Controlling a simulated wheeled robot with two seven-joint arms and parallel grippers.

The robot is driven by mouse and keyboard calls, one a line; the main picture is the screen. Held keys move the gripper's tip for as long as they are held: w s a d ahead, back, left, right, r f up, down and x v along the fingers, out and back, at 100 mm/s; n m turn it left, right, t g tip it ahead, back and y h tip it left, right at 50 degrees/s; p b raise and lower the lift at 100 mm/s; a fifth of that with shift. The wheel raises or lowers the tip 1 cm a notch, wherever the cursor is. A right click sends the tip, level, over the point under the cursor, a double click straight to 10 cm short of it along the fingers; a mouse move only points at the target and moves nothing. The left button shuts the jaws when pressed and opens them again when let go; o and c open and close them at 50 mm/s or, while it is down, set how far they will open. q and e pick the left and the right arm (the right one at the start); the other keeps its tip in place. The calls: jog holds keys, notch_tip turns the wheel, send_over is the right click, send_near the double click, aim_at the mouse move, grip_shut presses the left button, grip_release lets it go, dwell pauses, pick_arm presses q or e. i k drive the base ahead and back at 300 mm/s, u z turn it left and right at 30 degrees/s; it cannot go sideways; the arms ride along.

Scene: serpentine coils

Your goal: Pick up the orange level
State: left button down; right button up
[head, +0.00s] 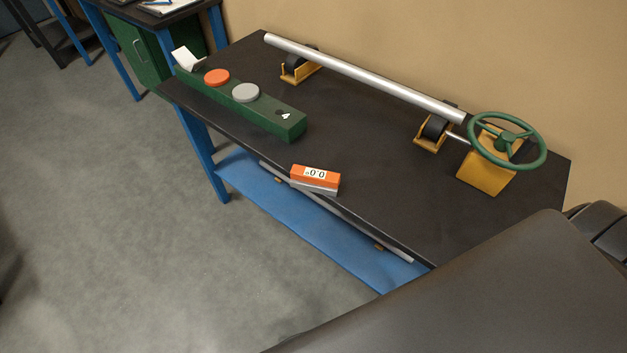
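The orange level (315,178) is a small block with a white display on its upper face and a grey lower edge. It lies on the dark table top (370,200), close to the front edge. Nothing touches it. Neither of my grippers is in the head view. A large dark shape fills the lower right corner, and it hides the right front part of the table.
A green box (260,117) with an orange disc (217,77) and a grey disc (245,92) stands at the left. A metal pipe (360,75) rests on yellow roller stands behind, beside a green handwheel (507,141). A blue shelf (290,215) lies below.

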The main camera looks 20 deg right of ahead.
aim_at(316, 180)
jog(key=u, duration=1.3)
jog(key=i, duration=2.2)
jog(key=z, duration=3.3)
